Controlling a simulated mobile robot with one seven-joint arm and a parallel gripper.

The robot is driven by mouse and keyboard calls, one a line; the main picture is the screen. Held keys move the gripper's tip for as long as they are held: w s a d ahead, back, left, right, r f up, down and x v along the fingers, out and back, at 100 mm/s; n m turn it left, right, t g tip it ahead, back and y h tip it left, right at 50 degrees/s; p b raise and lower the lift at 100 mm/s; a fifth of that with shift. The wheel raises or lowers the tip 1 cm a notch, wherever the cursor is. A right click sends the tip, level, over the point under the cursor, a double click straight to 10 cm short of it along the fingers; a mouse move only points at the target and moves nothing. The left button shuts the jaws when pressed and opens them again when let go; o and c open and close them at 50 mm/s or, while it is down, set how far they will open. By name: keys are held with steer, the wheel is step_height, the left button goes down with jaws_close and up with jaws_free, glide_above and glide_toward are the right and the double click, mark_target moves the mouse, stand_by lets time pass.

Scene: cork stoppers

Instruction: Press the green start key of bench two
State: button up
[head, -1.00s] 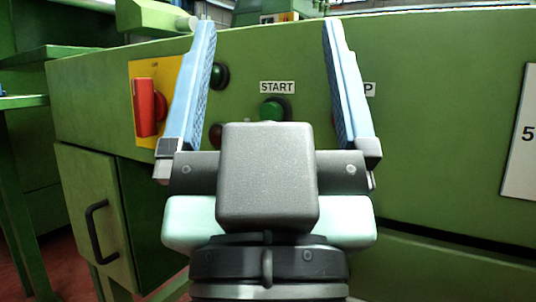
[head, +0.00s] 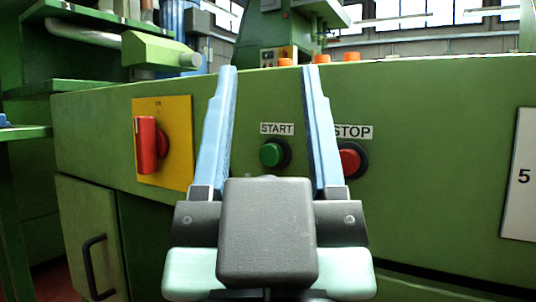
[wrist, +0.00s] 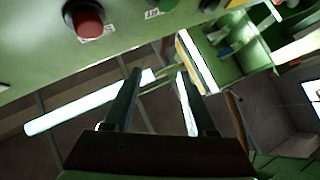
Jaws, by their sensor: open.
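The green start key (head: 271,154) sits in a dark ring on the green bench front (head: 400,215), under a START label (head: 277,129). In the head view it shows between the two pale blue fingers of my gripper (head: 269,72), nearer the right one. My gripper is open and empty, its fingers pointing up in the picture. I cannot tell the distance from the fingers to the panel. In the wrist view my gripper (wrist: 157,75) is open too, with a part of the green key (wrist: 168,4) at the top edge.
A red stop button (head: 349,160) is just right of the start key, and shows in the wrist view (wrist: 88,22). A red rotary switch (head: 147,145) on a yellow plate (head: 180,125) is at left. A white plate marked 5 (head: 520,200) is at right. Orange knobs (head: 320,59) line the top.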

jaws_close()
steer(key=shift+r, duration=0.1)
stand_by(1.2)
